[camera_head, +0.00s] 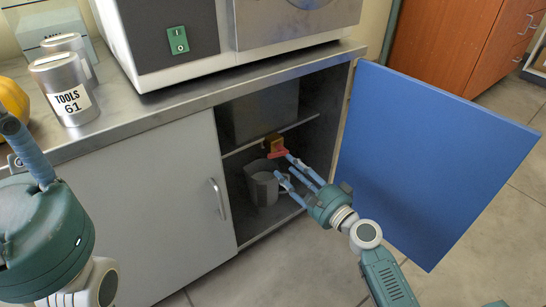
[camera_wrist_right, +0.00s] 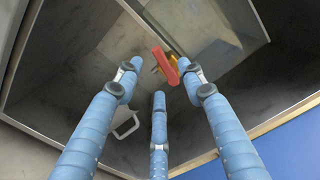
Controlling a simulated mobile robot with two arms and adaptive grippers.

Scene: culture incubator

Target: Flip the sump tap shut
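The sump tap has a brass body (camera_head: 272,142) and a red lever (camera_head: 278,154). It sits under the shelf inside the open cabinet. In the right wrist view the red lever (camera_wrist_right: 165,66) lies slanted near the tip of the right-hand finger; whether they touch I cannot tell. My right gripper (camera_head: 284,166) reaches into the cabinet from the right, its three blue fingers spread and nothing held. It also shows open in the right wrist view (camera_wrist_right: 160,76). My left gripper (camera_head: 28,150) is only partly in view at the left edge, above the counter.
A grey jug (camera_head: 262,188) stands below the tap. The open blue door (camera_head: 430,160) bounds the right side, and a closed grey door (camera_head: 165,205) the left. A tools canister (camera_head: 66,90) and the incubator (camera_head: 170,45) stand on the counter (camera_head: 150,112).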

